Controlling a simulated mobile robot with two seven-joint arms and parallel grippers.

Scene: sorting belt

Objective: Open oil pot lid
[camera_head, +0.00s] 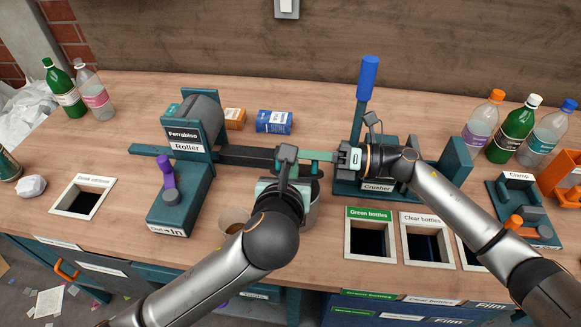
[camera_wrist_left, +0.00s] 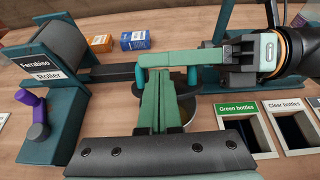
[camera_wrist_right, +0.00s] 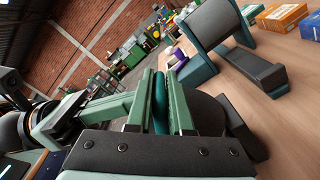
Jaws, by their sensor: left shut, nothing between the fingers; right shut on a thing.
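The grey oil pot (camera_wrist_left: 180,127) stands at the front of the table, mostly hidden by my left gripper. Its dark lid (camera_wrist_left: 203,89) has a teal handle (camera_wrist_left: 192,76), seen over the pot in the left wrist view. My right gripper (camera_head: 308,156) reaches in from the right and is shut on the handle; in the right wrist view the teal bar (camera_wrist_right: 160,104) lies between its fingers. My left gripper (camera_wrist_left: 166,80) is shut and empty, its fingers over the pot just below the right fingers. Whether the lid is clear of the pot I cannot tell.
The roller (camera_head: 187,139) stands left, the crusher (camera_head: 345,184) right behind my right gripper. A beige cup (camera_head: 231,221) sits left of my left wrist. Bottle openings (camera_head: 368,213) lie front right; bottles (camera_head: 516,128) stand at the far right.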

